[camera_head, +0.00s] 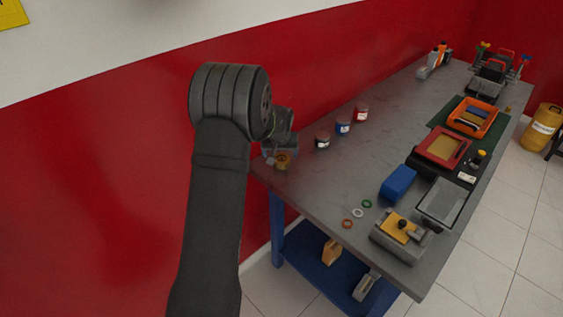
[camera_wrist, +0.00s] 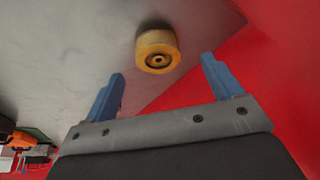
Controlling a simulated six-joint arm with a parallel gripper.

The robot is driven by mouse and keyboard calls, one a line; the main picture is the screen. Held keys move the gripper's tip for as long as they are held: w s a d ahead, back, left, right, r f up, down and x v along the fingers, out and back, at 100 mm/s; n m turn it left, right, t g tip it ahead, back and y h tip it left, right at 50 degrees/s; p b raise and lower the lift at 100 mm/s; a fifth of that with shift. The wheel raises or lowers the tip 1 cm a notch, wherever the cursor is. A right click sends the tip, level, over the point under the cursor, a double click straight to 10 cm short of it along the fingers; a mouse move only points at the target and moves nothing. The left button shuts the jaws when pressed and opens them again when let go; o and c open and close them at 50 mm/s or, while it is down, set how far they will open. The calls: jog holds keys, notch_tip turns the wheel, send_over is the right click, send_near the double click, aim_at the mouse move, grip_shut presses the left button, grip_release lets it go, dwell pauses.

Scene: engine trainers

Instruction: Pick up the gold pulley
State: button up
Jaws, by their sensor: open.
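The gold pulley (camera_wrist: 157,52) is a short yellow-gold cylinder with a dark centre hole. In the wrist view it sits on the grey table top close to the table's edge. It also shows in the head view (camera_head: 282,160) at the table's near left corner, just below my gripper. My gripper (camera_wrist: 162,65) is open, with its two blue fingers spread apart. The pulley appears beyond the fingertips and between their lines, and nothing is held. In the head view my arm and wrist hide most of my gripper.
The grey table (camera_head: 315,185) has three small jars, the nearest a dark one (camera_head: 322,140), to the pulley's right. Coloured rings (camera_head: 358,213), a blue block (camera_head: 398,182) and trays stand further right. A red wall (camera_head: 110,170) runs close behind the table.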

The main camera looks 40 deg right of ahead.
aim_at(282, 158)
jog(key=shift+d+x, duration=0.2)
jog(key=shift+x, duration=1.15)
jog(key=shift+d+x, duration=0.2)
jog(key=shift+x, duration=1.2)
jog(key=shift+w+r, duration=0.1)
jog(key=shift+r, duration=0.1)
jog(key=shift+c, duration=0.4)
jog(key=c, duration=1.3)
jog(key=shift+r, duration=0.1)
